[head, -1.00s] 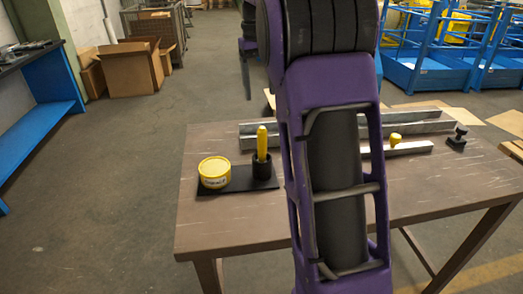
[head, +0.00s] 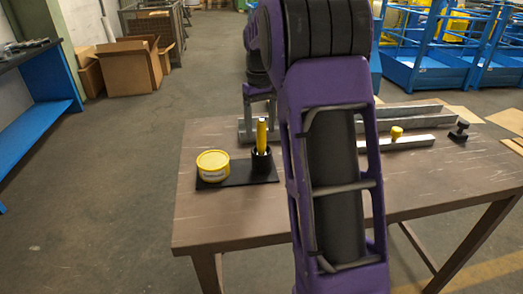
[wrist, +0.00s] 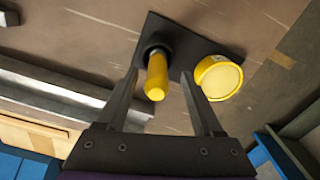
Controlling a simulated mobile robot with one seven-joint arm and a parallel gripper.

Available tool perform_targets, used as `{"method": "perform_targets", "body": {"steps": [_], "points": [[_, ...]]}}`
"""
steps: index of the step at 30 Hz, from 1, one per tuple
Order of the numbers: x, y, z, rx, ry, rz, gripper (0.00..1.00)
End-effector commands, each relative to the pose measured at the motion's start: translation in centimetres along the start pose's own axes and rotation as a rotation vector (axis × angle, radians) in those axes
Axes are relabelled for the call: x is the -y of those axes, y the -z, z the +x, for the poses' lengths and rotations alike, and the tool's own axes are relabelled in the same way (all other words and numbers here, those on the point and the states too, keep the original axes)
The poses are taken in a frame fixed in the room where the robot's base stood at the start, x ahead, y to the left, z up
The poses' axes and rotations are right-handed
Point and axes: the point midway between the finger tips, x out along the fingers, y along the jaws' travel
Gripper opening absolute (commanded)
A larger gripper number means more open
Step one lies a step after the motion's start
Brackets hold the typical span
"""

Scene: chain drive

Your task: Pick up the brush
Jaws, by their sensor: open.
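The brush shows as a yellow handle (head: 261,132) standing upright in a black cup (head: 261,160) on a dark mat (head: 238,174); its lower end is hidden in the cup. In the wrist view the handle (wrist: 157,76) points toward the camera, between the two fingers of my gripper (wrist: 160,74). The gripper is open, with a gap visible on both sides of the handle. In the head view my gripper (head: 260,112) is at the handle's height and appears just behind it.
A yellow tin (head: 213,165) stands on the mat left of the cup, close to one finger in the wrist view (wrist: 218,77). Metal bars (head: 408,113), a yellow knob (head: 396,132) and a black clamp-like piece (head: 460,131) lie right on the table (head: 225,222).

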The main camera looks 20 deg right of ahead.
Motion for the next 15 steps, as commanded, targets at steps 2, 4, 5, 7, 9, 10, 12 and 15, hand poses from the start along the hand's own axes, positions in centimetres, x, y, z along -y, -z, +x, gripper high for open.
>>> {"method": "perform_targets", "body": {"steps": [2, 4, 5, 7, 9, 10, 12, 15], "points": [[-0.1, -0.2, 1.5, 0.005, 0.001, 0.001, 0.68], [-0.3, -0.2, 2.6, 0.004, 0.001, 0.001, 0.68], [-0.3, -0.2, 3.1, 0.005, 0.001, 0.0, 0.68], [-0.3, -0.2, 3.9, 0.003, 0.001, 0.0, 0.68], [-0.3, -0.2, 4.4, 0.003, 0.001, 0.0, 0.68], [-0.3, -0.2, 4.5, 0.002, 0.0, 0.0, 0.68], [-0.3, -0.2, 4.7, 0.001, 0.0, 0.0, 0.68], [-0.3, -0.2, 4.7, 0.001, 0.0, 0.0, 0.68]]}}
